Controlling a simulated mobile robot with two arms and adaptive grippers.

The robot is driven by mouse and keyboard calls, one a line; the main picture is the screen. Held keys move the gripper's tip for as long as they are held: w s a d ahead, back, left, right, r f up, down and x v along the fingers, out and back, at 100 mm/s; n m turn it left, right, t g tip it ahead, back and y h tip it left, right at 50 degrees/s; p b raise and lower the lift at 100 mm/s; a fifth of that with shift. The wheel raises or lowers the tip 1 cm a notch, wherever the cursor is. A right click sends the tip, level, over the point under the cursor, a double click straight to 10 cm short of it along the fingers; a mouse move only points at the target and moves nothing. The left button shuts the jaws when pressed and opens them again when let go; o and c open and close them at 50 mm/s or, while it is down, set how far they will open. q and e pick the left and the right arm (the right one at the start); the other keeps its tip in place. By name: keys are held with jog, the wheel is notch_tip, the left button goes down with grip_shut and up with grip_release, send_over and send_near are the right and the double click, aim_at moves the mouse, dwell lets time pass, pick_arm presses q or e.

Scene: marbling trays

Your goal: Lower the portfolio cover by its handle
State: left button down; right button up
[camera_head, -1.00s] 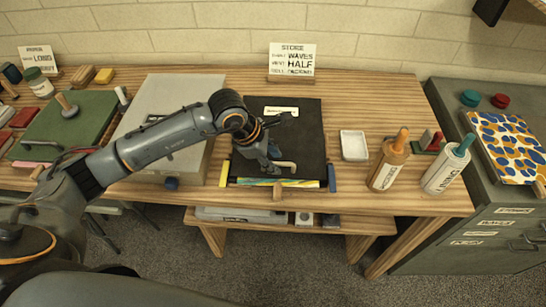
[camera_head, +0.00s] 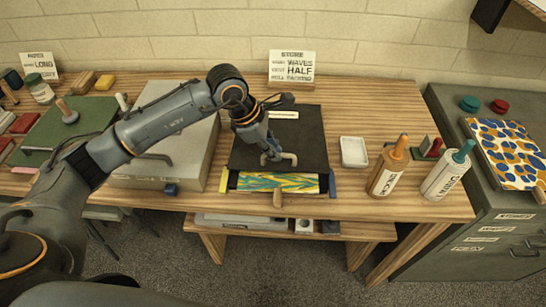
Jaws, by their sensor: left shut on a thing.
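The black portfolio cover (camera_head: 306,135) is on the table at the middle of the head view. A marbled paper (camera_head: 278,182) in green, yellow and blue shows below the cover's front edge. The cover's front edge appears raised off the paper; how far I cannot tell. The pale handle (camera_head: 291,158) is near that front edge. My left gripper (camera_head: 275,157) is at the handle and shut on it, with its fingers partly hiding it. My arm hides the cover's back left corner. My right gripper is not in view.
A grey case (camera_head: 155,172) lies left of the portfolio. A white dish (camera_head: 354,152) and two bottles, one with an orange cap (camera_head: 385,172) and one with a teal cap (camera_head: 446,174), stand on the right. A sign (camera_head: 292,66) stands behind. Bare wood lies between portfolio and dish.

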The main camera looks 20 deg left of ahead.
pick_arm(q)
jog(key=c, duration=1.4)
grip_release()
jog(key=v, duration=1.2)
